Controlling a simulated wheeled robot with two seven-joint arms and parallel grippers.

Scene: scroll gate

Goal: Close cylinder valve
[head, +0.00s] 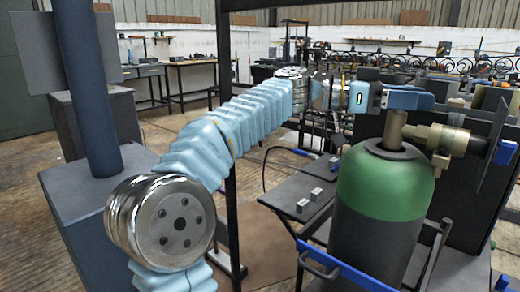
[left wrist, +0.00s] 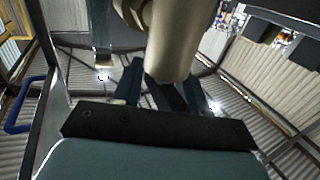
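The gas cylinder (head: 385,190) stands upright at the right of the head view, with a green shoulder and a dark body. Its brass valve (head: 442,138) sits on top, with a side outlet pointing right. My left gripper (head: 408,98) is at the top of the valve stem, its blue fingers level with it. In the left wrist view the brass stem (left wrist: 172,45) comes down in front of the spaced fingers (left wrist: 165,90). Whether the fingers press on it is not clear.
A blue-handled cart frame (head: 345,270) surrounds the cylinder's lower part. A low dark table (head: 285,200) with small metal blocks stands left of it. A black post (head: 228,180) rises behind my left arm. Workbenches and racks fill the background.

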